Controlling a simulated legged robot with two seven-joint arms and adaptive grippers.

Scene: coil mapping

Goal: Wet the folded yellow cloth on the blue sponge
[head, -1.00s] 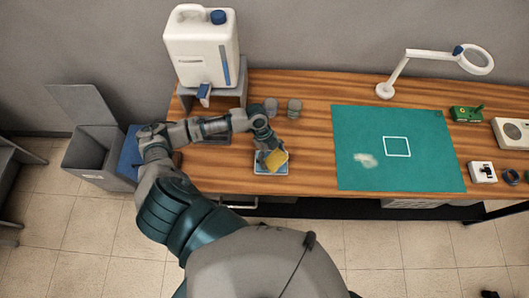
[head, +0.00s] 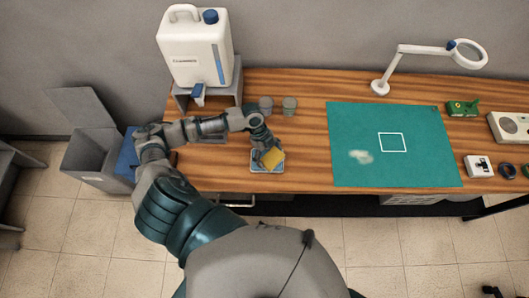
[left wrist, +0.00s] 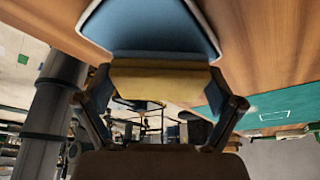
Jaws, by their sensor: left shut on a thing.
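The folded yellow cloth (head: 274,158) is held in my left gripper (head: 266,155) over the small tray with the blue sponge (head: 258,168). In the left wrist view the cloth (left wrist: 160,82) spans between the two fingers of my left gripper (left wrist: 160,100), which are shut on it. The blue sponge (left wrist: 150,30) fills the space right against the cloth's edge in that view. The cloth looks touching or very near the sponge; I cannot tell which. The cloth hides part of the sponge in the head view. My right gripper is in neither view.
A white canister (head: 193,50) with a blue tap stands on a grey stand at the back left. Two small cups (head: 289,105) stand behind the tray. A green mat (head: 345,125) with a whitish smear (head: 361,157) lies to the right. A lamp (head: 381,87) stands behind the mat.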

